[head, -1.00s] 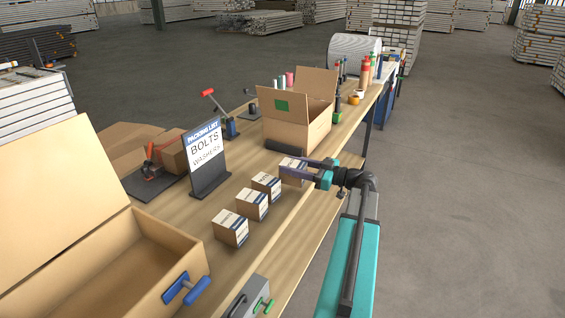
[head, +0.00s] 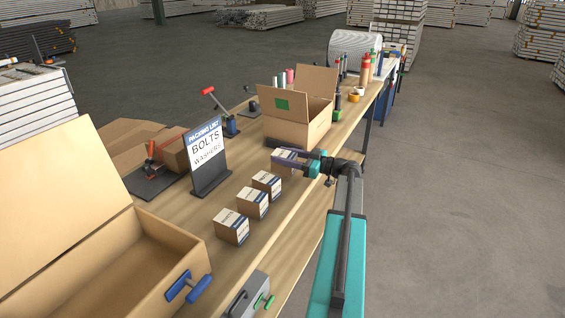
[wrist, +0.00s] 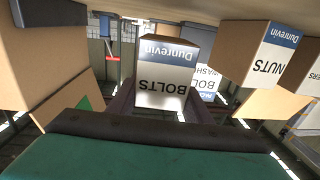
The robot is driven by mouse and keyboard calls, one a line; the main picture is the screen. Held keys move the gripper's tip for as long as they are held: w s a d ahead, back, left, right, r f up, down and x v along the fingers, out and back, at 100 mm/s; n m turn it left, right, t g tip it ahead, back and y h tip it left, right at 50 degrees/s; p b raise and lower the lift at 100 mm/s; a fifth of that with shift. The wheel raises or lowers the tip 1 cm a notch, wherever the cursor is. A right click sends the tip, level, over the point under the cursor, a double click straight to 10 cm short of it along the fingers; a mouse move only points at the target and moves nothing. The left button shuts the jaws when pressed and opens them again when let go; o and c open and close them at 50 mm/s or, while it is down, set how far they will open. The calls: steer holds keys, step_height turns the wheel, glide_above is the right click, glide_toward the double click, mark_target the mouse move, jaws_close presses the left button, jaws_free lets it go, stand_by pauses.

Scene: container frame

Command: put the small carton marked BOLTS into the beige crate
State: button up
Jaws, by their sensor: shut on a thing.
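The small carton marked BOLTS (wrist: 163,90) sits between the dark fingers of my gripper (wrist: 163,104) in the wrist view, its label upside down. In the head view my gripper (head: 297,159) is shut on this carton (head: 283,157) above the bench's right side, behind the row of other cartons. I cannot tell how far it is off the bench.
Several small cartons (head: 252,203) stand in a row; one marked NUTS (wrist: 265,60) shows in the wrist view. An open cardboard box with a green square (head: 290,132) is just behind my gripper. A grey clamp (head: 248,297) lies in front.

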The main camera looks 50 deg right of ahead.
steer(key=shift+w+d, duration=0.3)
steer(key=shift+w, duration=0.45)
steer(key=shift+s+f+p, duration=0.1)
steer(key=shift+f+p, duration=0.45)
steer(key=shift+f, duration=0.2)
steer(key=shift+f+b, duration=0.5)
steer(key=shift+f, duration=0.35)
steer(key=shift+f+b, duration=0.2)
steer(key=shift+b, duration=0.2)
steer(key=o, duration=1.3)
steer(key=shift+a, duration=0.1)
steer(key=shift+r+p, duration=0.1)
steer(key=shift+p, duration=1.15)
steer(key=shift+s+d+f+b, duration=0.1)
steer(key=shift+s+d+b, duration=0.1)
steer(key=shift+s, duration=0.15)
steer(key=shift+s+d+f+b, duration=0.1)
steer(key=shift+s+b, duration=0.1)
steer(key=shift+s, duration=0.1)
steer(key=b+v, duration=0.3)
steer(key=v, duration=0.9)
steer(key=shift+d, duration=0.45)
steer(key=shift+s+r, duration=0.1)
steer(key=shift+r, duration=0.05)
